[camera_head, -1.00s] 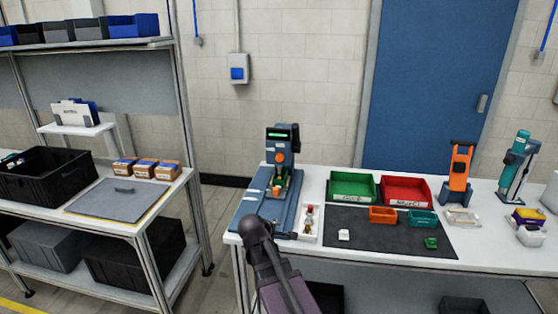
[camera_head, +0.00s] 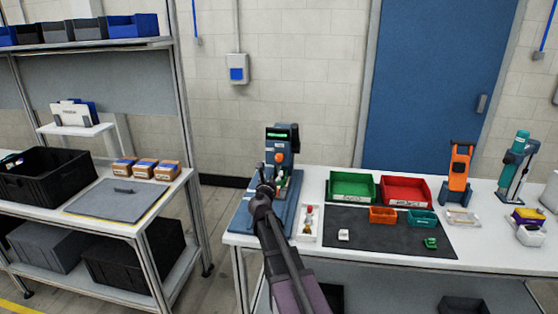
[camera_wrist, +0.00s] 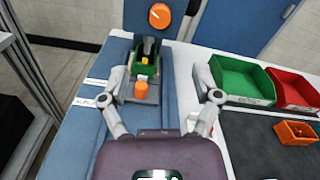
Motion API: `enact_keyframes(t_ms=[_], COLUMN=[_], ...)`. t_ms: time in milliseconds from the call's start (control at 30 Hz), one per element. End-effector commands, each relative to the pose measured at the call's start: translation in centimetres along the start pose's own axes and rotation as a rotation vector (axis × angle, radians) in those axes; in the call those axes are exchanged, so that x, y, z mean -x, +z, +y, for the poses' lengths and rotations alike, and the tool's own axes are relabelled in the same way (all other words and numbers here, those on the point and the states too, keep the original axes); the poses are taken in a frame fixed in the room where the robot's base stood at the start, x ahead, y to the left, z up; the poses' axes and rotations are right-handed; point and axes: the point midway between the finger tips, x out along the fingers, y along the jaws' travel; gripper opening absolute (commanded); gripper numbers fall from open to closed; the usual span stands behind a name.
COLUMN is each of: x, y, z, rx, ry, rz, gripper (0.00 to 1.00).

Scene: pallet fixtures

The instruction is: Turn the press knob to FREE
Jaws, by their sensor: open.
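The press (camera_head: 281,150) stands at the left end of the workbench, with a lit green display near its top. Its orange round knob (camera_wrist: 159,15) shows at the top of the wrist view, and its edge shows in the head view (camera_head: 279,158). My gripper (camera_wrist: 165,94) is open and empty, its two fingers spread wide in front of the press. In the wrist view, a green part (camera_wrist: 146,60) sits in the press below the knob, with an orange cylinder (camera_wrist: 142,90) in front of it. The knob's pointer setting is too small to read.
A green bin (camera_head: 351,186) and a red bin (camera_head: 405,190) stand right of the press. A white tray (camera_head: 308,222) with small parts lies beside the press base. A dark mat (camera_head: 380,240) carries small bins and parts.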

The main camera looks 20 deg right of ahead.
Motion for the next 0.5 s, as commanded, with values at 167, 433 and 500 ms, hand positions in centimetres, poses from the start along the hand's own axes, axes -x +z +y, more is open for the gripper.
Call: enact_keyframes(t_ms=[167, 433, 500], x=[0.0, -0.5, -1.0], y=[0.0, 0.0, 0.0], z=[0.0, 0.1, 0.1], rx=[-0.002, -0.005, -0.005], ry=[0.0, -0.001, -0.001], rz=[0.001, 0.001, 0.001], gripper=[0.81, 0.81, 0.81])
